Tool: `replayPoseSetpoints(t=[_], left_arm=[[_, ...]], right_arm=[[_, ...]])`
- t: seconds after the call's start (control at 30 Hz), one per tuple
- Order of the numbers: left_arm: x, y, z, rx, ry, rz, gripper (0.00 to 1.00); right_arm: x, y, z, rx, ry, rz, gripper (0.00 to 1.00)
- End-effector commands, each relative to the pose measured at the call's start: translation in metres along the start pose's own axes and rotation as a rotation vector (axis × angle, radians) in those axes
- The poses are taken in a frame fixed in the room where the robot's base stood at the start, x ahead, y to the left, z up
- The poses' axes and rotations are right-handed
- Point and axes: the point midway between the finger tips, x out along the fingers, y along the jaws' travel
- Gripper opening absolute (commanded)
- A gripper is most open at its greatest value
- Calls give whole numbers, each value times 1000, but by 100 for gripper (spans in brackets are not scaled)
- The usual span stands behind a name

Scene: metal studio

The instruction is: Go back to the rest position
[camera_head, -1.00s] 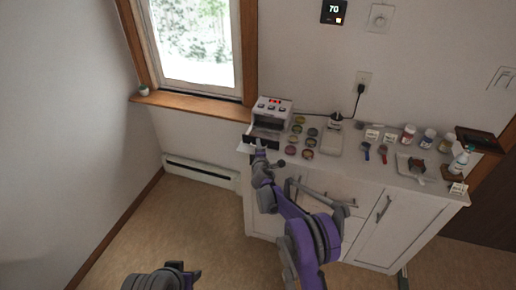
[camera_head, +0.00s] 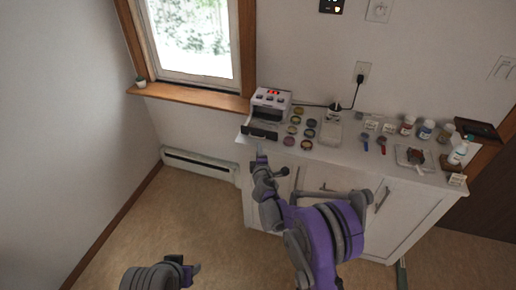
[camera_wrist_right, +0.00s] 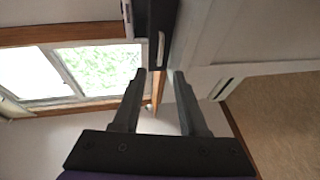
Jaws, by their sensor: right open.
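My right gripper (camera_head: 261,160) is in front of the cabinet, just below the counter's front left corner. In the right wrist view, its two fingers (camera_wrist_right: 160,80) stand apart with nothing held between them. A black front with a silver handle (camera_wrist_right: 160,48) lies just beyond the fingertips.
The white counter (camera_head: 340,160) holds several small round tins (camera_head: 296,120), bottles (camera_head: 426,129) and a tray (camera_head: 412,157). A baseboard heater (camera_head: 200,165) runs along the wall under the window. The floor (camera_head: 215,225) at left is clear.

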Motion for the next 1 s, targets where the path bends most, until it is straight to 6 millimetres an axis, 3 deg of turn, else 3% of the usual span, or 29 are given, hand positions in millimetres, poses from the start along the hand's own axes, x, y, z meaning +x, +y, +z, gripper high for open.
replayPoseSetpoints(t=[0.5,0.63,0.77,1.0], left_arm=[[0,0,0,0,0,0,50],[0,0,0,0,0,0,50],[0,0,0,0,0,0,50],[0,0,0,0,0,0,50]], right_arm=[[-2,1,0,1,-1,0,42],[-11,14,12,43,-27,-12,42],[-38,43,42,165,-103,-49,42],[-127,83,105,478,-287,-152,42]])
